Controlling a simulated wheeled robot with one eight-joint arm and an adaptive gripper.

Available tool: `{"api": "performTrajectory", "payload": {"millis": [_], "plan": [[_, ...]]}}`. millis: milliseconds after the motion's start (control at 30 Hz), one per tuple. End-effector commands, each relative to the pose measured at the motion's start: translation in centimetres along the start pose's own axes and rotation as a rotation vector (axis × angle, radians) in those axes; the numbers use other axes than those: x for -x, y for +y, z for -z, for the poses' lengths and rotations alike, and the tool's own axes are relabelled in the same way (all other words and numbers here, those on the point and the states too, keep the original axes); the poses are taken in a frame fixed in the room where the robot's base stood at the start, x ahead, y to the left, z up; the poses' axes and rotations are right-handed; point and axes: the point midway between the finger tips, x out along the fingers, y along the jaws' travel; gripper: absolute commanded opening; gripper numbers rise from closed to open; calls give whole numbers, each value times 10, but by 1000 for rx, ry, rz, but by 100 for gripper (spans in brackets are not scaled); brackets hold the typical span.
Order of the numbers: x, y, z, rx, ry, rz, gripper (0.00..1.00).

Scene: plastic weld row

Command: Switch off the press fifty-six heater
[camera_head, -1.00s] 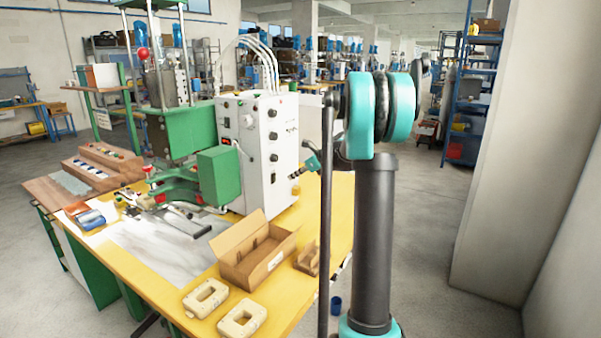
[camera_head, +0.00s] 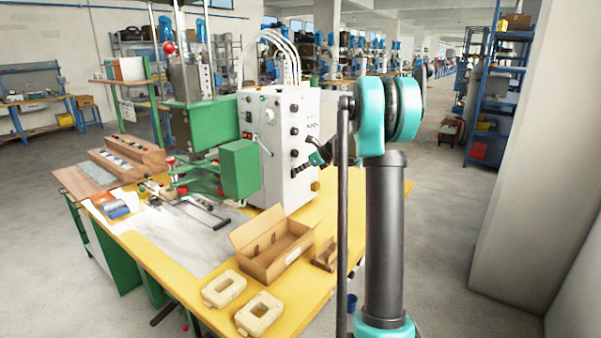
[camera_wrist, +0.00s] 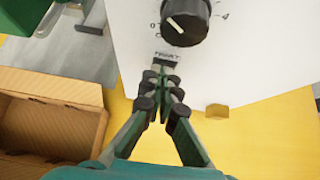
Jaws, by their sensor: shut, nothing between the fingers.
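In the head view my gripper (camera_head: 298,171) is at the box's lower right face; contact cannot be told.
An open cardboard box (camera_head: 270,262) and two cream blocks (camera_head: 224,288) lie on the bench front. A small brown holder (camera_head: 326,254) is beside the cardboard box. A wall pillar (camera_head: 545,150) stands at the right. Floor between pillar and bench is clear.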

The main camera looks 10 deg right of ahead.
Motion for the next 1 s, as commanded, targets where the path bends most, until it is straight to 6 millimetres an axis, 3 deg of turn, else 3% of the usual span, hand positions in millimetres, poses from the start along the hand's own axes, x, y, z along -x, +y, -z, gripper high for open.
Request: {"api": "performTrajectory", "payload": {"millis": [1000], "plan": [[9, 0, -14, 1, 2, -1, 0]]}}
